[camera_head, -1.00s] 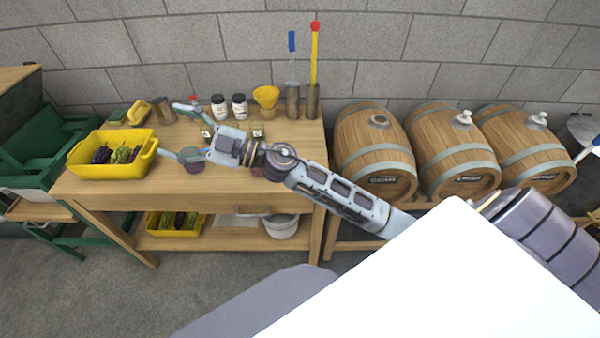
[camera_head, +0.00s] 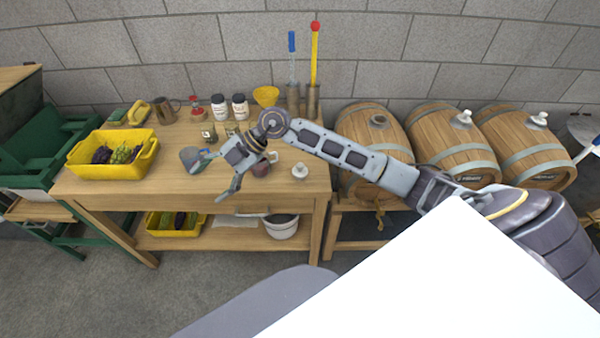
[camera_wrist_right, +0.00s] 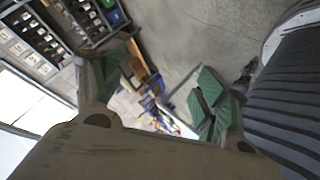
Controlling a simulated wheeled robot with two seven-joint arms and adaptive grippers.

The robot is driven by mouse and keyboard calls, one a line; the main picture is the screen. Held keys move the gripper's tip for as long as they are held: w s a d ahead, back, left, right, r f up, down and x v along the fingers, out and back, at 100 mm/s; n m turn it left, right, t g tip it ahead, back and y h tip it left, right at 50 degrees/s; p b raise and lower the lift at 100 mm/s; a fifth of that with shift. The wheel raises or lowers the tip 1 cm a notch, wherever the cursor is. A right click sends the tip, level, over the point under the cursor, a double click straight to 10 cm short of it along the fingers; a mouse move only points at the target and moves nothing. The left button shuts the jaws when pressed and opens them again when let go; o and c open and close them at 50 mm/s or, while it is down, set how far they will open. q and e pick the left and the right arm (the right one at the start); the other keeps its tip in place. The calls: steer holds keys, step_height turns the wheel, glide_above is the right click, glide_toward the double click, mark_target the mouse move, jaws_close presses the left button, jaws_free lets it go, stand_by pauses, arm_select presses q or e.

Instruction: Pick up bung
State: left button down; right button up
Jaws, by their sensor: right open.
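A small pale bung (camera_head: 300,171) stands on the wooden workbench (camera_head: 180,192), near its front right part. Two similar pale bungs sit in the middle barrel (camera_head: 464,118) and the right barrel (camera_head: 539,118). The left barrel (camera_head: 376,150) has a bare dark hole on top. My right gripper (camera_head: 222,180) is open and empty over the bench's front edge, left of the loose bung and apart from it. Its open fingers also show in the right wrist view (camera_wrist_right: 160,95), where no bung is visible. My left gripper is not in view.
A yellow crate of grapes (camera_head: 152,158) stands at the bench's left. Two jars (camera_head: 229,107), a yellow funnel (camera_head: 266,96) and upright tools in metal holders line the back. A mug (camera_head: 260,168) is partly hidden by my right arm. Bare wood surrounds the bung.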

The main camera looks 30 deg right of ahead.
steer(key=w+d+f+m+h, duration=0.1)
steer(key=d+f+h, duration=0.15)
steer(key=d, duration=0.35)
steer(key=w+d+f+m+h, duration=0.1)
steer(key=d+f+h, duration=0.1)
steer(key=d+h, duration=0.3)
step_height(320, 180, up, 2)
steer(key=m+g+h, duration=0.2)
steer(key=m+h, duration=0.2)
steer(key=h, duration=0.1)
glide_above(301, 165)
steer(key=a, duration=0.1)
steer(key=shift+w+r, duration=0.1)
steer(key=shift+r, duration=0.1)
steer(key=shift+a, duration=0.1)
steer(key=f, duration=0.7)
steer(key=shift+d+f+p, duration=0.2)
steer(key=shift+d+p, duration=0.1)
steer(key=shift+d, duration=0.1)
steer(key=shift+f, duration=0.5)
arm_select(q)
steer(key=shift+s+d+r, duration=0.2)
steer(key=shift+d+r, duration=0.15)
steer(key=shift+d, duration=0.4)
arm_select(e)
steer(key=shift+f, duration=0.15)
